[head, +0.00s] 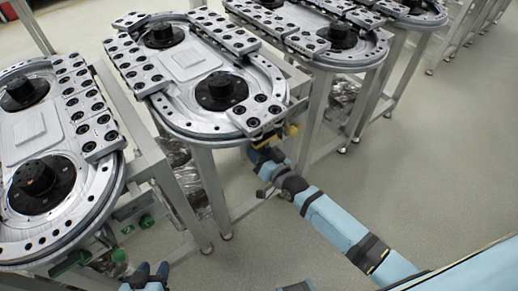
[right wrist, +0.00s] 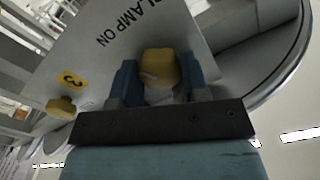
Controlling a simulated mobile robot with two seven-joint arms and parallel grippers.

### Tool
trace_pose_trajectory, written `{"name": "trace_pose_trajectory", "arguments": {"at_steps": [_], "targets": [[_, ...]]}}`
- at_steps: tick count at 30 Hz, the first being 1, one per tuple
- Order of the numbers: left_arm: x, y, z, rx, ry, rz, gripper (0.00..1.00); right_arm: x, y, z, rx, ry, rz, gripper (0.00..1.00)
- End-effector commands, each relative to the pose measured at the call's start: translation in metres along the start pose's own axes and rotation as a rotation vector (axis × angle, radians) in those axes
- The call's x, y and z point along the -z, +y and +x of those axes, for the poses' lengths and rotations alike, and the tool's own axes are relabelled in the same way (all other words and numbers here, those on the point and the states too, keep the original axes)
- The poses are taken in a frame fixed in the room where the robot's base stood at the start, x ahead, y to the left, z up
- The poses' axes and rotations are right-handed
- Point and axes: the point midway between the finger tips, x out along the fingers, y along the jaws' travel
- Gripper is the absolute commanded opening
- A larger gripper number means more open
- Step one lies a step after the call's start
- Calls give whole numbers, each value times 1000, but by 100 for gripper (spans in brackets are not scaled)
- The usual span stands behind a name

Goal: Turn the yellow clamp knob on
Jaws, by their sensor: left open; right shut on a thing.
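The yellow clamp knob (right wrist: 160,66) sits between the two blue fingers of my right gripper (right wrist: 157,77), which is shut on it. The words "CLAMP ON" are printed on the plate (right wrist: 117,40) beside it. In the head view my right gripper (head: 262,152) reaches under the front edge of the middle ring track (head: 180,125). Yellow shows there, partly hidden; I cannot tell how far the knob is turned. My left gripper (head: 148,274) is open and empty at the bottom of the head view, with only its fingertips showing.
A second yellow knob (right wrist: 62,107) stands out near a yellow number label (right wrist: 72,80) in the right wrist view. Another ring track (head: 95,205) with green knobs (head: 146,221) stands at the left. More tracks stand at the back right. The floor (head: 430,170) at right is clear.

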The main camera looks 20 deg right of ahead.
Motion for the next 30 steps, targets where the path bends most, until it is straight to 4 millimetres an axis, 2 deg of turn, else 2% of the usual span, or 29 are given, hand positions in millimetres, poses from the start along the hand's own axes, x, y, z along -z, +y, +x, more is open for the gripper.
{"name": "trace_pose_trajectory", "arguments": {"at_steps": [6, 15, 30], "targets": [[1, -1, -1, 2, -4, -3, 43, 0, 0, 0, 0, -2, 188, 18], [-2, -3, -1, 2, -11, 4, 43, -1, 1, 0, 0, -1, 381, 18], [2, -4, -2, 1, -4, 7, 43, -1, 1, 0, 0, -2, 479, 18]]}}
